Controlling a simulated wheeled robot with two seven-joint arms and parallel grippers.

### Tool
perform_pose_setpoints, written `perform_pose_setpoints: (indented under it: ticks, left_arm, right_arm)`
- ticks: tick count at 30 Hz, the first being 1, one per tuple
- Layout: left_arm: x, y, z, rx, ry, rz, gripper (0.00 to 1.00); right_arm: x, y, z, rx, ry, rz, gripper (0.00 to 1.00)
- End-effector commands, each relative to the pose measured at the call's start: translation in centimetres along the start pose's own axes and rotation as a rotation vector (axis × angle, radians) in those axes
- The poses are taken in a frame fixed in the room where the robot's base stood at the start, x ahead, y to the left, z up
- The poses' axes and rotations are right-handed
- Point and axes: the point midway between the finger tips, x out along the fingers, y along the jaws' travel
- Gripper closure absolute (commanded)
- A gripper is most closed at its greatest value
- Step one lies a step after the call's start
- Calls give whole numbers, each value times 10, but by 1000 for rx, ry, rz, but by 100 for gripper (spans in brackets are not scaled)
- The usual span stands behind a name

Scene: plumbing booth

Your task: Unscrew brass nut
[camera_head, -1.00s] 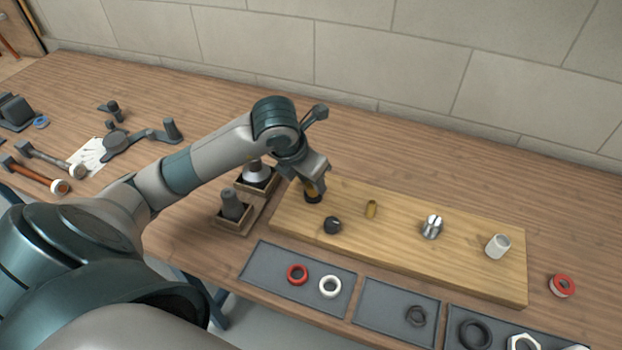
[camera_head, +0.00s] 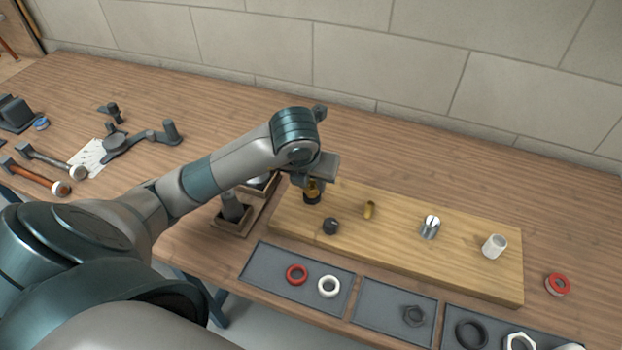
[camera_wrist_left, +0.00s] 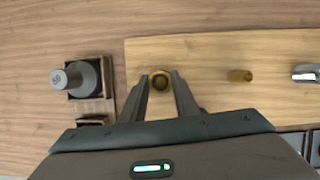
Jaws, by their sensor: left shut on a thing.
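The brass nut (camera_head: 311,187) is at the left end of the wooden board (camera_head: 470,270), on a dark fitting that stands upright. It also shows in the left wrist view (camera_wrist_left: 160,80) as a round brass ring with a dark centre. My left gripper (camera_head: 312,181) comes down over it from above and is shut on it, with one finger on each side in the left wrist view (camera_wrist_left: 160,79). The fingers and wrist hide part of the nut in the head view. My right gripper is not in view.
Grey trays (camera_head: 377,317) with rings and nuts lie in front. A wooden holder (camera_head: 232,225) is close on the left.

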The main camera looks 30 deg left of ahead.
Motion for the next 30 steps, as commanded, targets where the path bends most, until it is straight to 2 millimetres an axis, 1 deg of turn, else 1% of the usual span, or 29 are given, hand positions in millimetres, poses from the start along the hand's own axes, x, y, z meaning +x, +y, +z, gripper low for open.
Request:
perform_pose_setpoints:
  ticks: [4,14,15,16,17,23,26,27,30]
  left_arm:
    - [-1,-1,0,-29,-1,12,95]
    - [0,0,0,-38,-1,15,95]
    - [0,0,0,-38,-1,15,63]
    - [0,0,0,-38,-1,15,56]
    - [0,0,0,-38,-1,15,50]
    - [0,0,0,-37,-1,15,50]
    - [0,0,0,-37,-1,15,29]
    - [0,0,0,-37,-1,15,19]
    - [0,0,0,-37,-1,15,19]
  right_arm:
    - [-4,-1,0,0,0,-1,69]
    - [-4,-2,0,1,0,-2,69]
    - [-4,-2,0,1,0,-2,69]
    - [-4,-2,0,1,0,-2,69]
    - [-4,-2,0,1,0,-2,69]
    - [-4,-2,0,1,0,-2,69]
    - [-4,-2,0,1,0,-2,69]
    - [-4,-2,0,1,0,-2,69]
    - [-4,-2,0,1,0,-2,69]
